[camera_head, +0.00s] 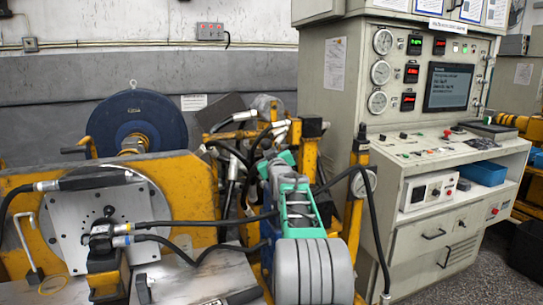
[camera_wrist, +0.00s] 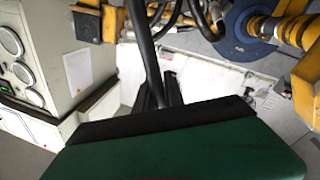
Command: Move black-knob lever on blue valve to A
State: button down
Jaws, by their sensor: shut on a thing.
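In the wrist view, my gripper (camera_wrist: 161,92) has its two dark fingers closed on a dark rod (camera_wrist: 149,50). The rod rises from between the fingers to the top edge of the picture. Its held end and any black knob are hidden by the fingers and the green gripper body, so I cannot confirm that it is the valve's lever. In the head view, my grey and teal arm stands in the centre and hides my fingertips. I cannot make out the blue valve body, its lever or the A mark in either view.
A grey control console (camera_head: 445,165) with gauges and a screen stands right of my arm. A yellow frame (camera_head: 190,190) with a blue wheel (camera_head: 137,118) stands left. Black hoses (camera_head: 190,228) cross the front plate. Hoses and fittings crowd the area behind my arm.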

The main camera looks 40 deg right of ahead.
jog(key=c, duration=1.6)
grip_release()
jog(key=shift+w+a+f, duration=0.1)
jog(key=shift+a, duration=0.1)
jog(key=shift+o, duration=0.8)
jog(key=shift+d, duration=0.1)
jog(key=v, duration=0.8)
jog(key=shift+b, duration=0.35)
